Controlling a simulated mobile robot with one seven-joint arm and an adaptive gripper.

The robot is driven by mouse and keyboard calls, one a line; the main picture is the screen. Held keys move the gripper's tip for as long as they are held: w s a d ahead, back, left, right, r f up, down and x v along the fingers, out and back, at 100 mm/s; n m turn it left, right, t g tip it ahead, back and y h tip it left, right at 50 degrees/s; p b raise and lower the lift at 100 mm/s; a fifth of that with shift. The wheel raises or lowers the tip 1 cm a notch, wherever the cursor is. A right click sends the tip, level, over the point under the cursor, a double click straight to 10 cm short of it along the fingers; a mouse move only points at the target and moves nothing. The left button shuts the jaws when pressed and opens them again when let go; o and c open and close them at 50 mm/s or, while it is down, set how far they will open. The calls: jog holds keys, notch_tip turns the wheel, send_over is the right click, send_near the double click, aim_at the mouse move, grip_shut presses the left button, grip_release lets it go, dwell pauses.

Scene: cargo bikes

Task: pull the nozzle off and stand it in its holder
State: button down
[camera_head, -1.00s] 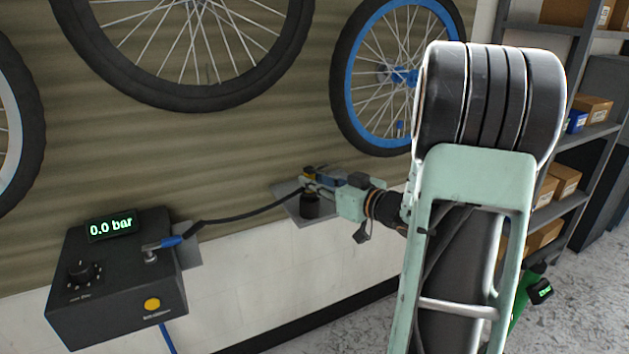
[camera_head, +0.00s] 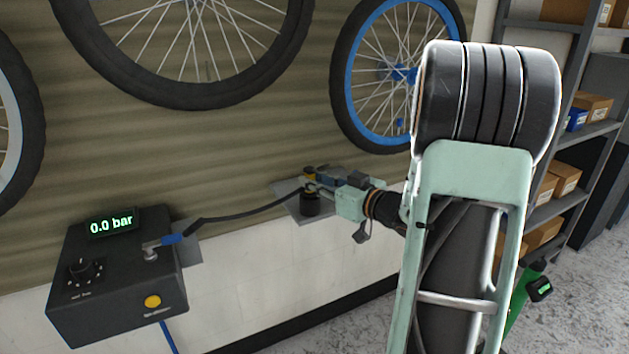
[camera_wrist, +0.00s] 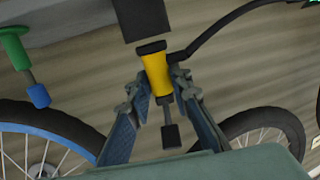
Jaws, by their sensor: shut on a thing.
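The yellow nozzle (camera_wrist: 157,73) with a black collar is between my gripper's fingers in the wrist view; its small black-tipped lever (camera_wrist: 170,133) sticks out. My gripper (camera_wrist: 152,95) is shut on it; in the head view my gripper (camera_head: 318,183) reaches in from the right. A bit of the yellow nozzle (camera_head: 309,172) shows there above the black holder cup (camera_head: 310,204). In the wrist view the black holder (camera_wrist: 143,18) meets the nozzle's collar end. I cannot tell whether the nozzle is seated in it.
A black hose (camera_head: 245,214) runs from the nozzle towards the black pump box (camera_head: 115,290), whose display reads 0.0 bar. Wheels (camera_head: 395,75) hang on the ribbed wall. Shelves (camera_head: 560,205) with boxes stand right. A green, blue-tipped item (camera_wrist: 22,55) shows in the wrist view.

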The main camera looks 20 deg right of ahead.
jog(key=shift+f+b, duration=0.5)
jog(key=shift+f, duration=0.2)
jog(key=c, duration=1.7)
grip_release()
jog(key=shift+o, duration=0.6)
jog(key=p+v, duration=0.2)
jog(key=v, duration=0.8)
jog(key=shift+p, duration=0.4)
jog(key=shift+w, duration=0.1)
